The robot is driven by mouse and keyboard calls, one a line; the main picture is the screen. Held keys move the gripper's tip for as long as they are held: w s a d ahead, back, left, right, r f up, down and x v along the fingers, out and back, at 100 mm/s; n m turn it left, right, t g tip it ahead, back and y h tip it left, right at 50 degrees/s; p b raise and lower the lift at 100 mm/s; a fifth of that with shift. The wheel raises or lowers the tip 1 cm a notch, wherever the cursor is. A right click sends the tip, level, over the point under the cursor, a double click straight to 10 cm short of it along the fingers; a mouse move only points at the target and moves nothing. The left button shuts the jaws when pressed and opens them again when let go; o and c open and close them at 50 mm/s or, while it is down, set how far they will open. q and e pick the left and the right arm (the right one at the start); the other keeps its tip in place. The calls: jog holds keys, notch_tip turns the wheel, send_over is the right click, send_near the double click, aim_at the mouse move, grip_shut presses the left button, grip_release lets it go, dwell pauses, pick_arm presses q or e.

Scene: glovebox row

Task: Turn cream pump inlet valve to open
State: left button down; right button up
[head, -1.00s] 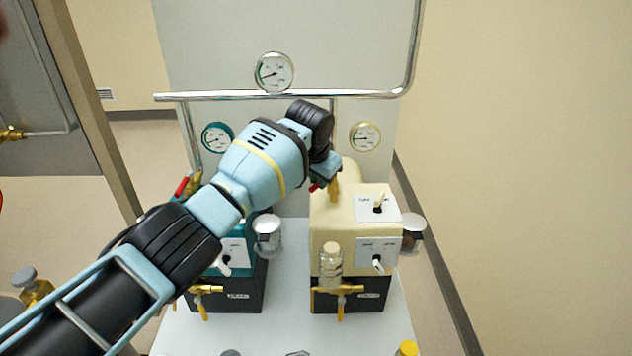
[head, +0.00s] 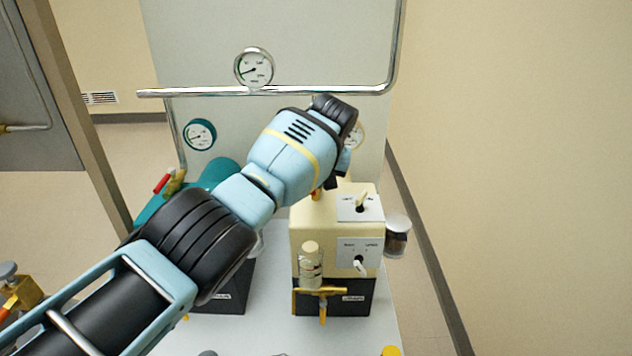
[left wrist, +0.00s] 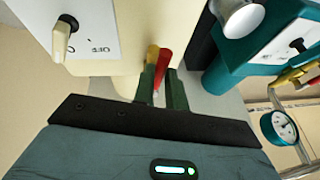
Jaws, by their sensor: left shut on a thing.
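The cream pump (head: 305,225) stands on a white top, right of the teal pump. Its inlet valve, at the back left of its top, is mostly hidden behind my left wrist in the head view; a bit of brass (head: 316,194) shows. In the left wrist view a red handle (left wrist: 163,66) lies between my fingers, beside a yellow-brass piece (left wrist: 152,54) against the cream body (left wrist: 95,60). My left gripper (left wrist: 161,92) is shut on this red handle. I cannot tell the handle's exact angle. My right gripper is not in view.
The teal pump (left wrist: 275,60) is close to the gripper's right in the wrist view. A chrome pipe (head: 210,92) with a gauge (head: 254,68) runs behind. Right of the pump is open floor.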

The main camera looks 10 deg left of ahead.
pick_arm(q)
jog(key=shift+d+n, duration=0.25)
jog(key=shift+n, duration=0.05)
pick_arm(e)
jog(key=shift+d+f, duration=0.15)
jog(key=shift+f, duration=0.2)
pick_arm(q)
jog(key=shift+b, duration=0.3)
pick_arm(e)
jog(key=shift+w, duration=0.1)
pick_arm(q)
jog(key=c, duration=1.4)
grip_release()
jog(key=shift+w, duration=0.1)
jog(key=shift+c, duration=0.2)
